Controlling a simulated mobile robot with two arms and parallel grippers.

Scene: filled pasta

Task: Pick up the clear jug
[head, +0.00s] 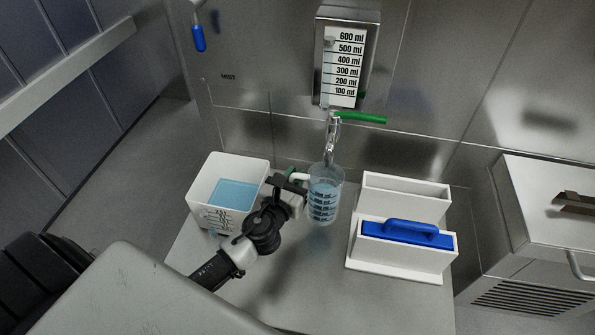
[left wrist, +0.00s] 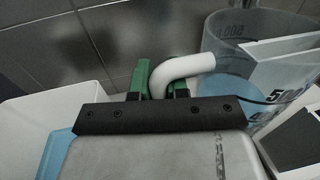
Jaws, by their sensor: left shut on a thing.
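The clear jug (head: 325,190) is a see-through measuring cup with dark level marks and some blue liquid inside. It stands upright below the metal tap, and I cannot tell whether its base touches the counter. My left gripper (head: 295,180) comes from the left and is shut on the jug's white handle. In the left wrist view the green fingertips (left wrist: 165,80) are on either side of the curved white handle (left wrist: 186,68), and the jug (left wrist: 225,40) is at the upper right. My right gripper is not in view.
A white container (head: 202,185) with blue liquid stands left of the jug. A white holder (head: 405,190) with a blue-handled block (head: 408,235) stands to the right. A tap with a green lever (head: 360,118) hangs above, under a level gauge (head: 346,65). The front counter (head: 310,285) is clear.

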